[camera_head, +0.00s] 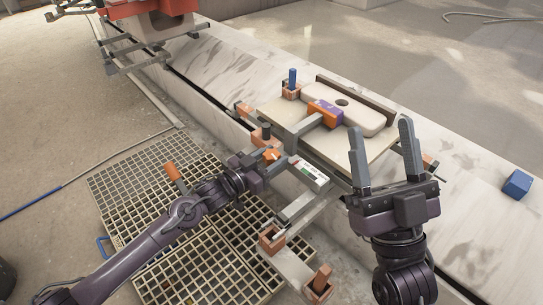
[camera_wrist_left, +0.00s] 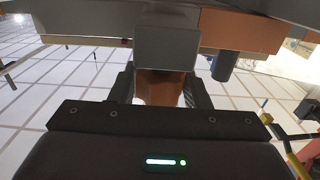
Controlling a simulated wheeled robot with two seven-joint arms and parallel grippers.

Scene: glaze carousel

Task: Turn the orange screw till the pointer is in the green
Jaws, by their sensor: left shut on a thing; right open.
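My left gripper (camera_head: 262,160) reaches in from the left at the near side of the clamp frame. It is shut on an orange part, the orange screw (camera_wrist_left: 160,88), which shows between its fingers in the left wrist view, under a grey block (camera_wrist_left: 167,48). In the head view an orange piece (camera_head: 271,155) shows beside the gripper; the fingers' hold is partly hidden. A white gauge plate (camera_head: 309,172) with green and red marks lies just right of it. The pointer is too small to make out. My right gripper (camera_head: 381,128) is open and empty, fingers up, right of the gauge.
A board with a pale slab (camera_head: 362,122) and an orange-purple block (camera_head: 325,113) lies behind the gauge. A blue block (camera_head: 517,184) sits on the ledge at right. Wooden-ended bars stand at front.

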